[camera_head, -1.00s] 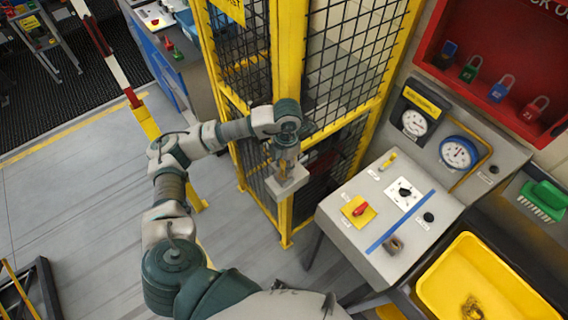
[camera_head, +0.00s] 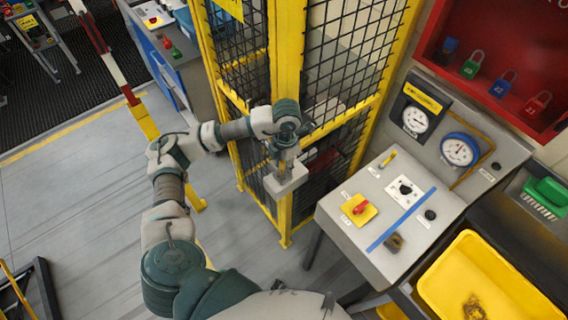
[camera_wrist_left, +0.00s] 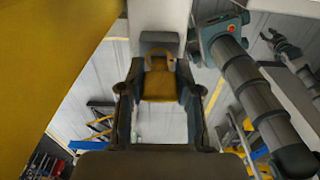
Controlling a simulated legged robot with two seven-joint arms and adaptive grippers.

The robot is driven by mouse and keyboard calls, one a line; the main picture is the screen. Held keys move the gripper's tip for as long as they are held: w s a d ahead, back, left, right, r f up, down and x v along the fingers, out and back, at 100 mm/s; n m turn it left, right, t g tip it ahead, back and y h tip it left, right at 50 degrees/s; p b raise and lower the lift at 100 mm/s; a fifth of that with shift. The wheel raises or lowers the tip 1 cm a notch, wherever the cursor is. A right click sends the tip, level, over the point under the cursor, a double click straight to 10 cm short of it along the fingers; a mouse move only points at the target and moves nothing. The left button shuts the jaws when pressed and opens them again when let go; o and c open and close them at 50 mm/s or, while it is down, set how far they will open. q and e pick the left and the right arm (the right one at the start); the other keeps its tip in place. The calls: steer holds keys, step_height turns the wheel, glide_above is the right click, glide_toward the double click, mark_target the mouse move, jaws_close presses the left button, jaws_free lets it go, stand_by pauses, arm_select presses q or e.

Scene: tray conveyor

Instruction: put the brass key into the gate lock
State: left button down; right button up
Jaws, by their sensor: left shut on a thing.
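My left gripper (camera_head: 286,158) is at the yellow fence post, just above the grey gate lock box (camera_head: 287,181). In the left wrist view, its two dark fingers (camera_wrist_left: 160,95) are shut on the brass key (camera_wrist_left: 159,84). The key's yellow-brown body sits between the fingertips, and a ring-shaped part shows at its top. A grey block, probably the gate lock, is right behind the key. The key's tip is hidden, so I cannot tell whether it is in the lock. In the head view the key is hardly visible at the gripper. My right gripper does not show.
A yellow mesh fence (camera_head: 345,60) stands around the lock. To its right are a grey control console (camera_head: 365,240), a yellow bin (camera_head: 480,285) and a red padlock board (camera_head: 485,95). Open grey floor (camera_head: 90,200) lies to the left.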

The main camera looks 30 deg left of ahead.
arm_select(q)
steer(key=shift+f+b, duration=0.75)
steer(key=shift+f, duration=0.15)
steer(key=c, duration=0.7)
jaws_free()
steer(key=r, duration=1.1)
steer(key=shift+w+r, duration=0.35)
steer(key=shift+r, duration=0.05)
steer(key=shift+s+f, duration=0.1)
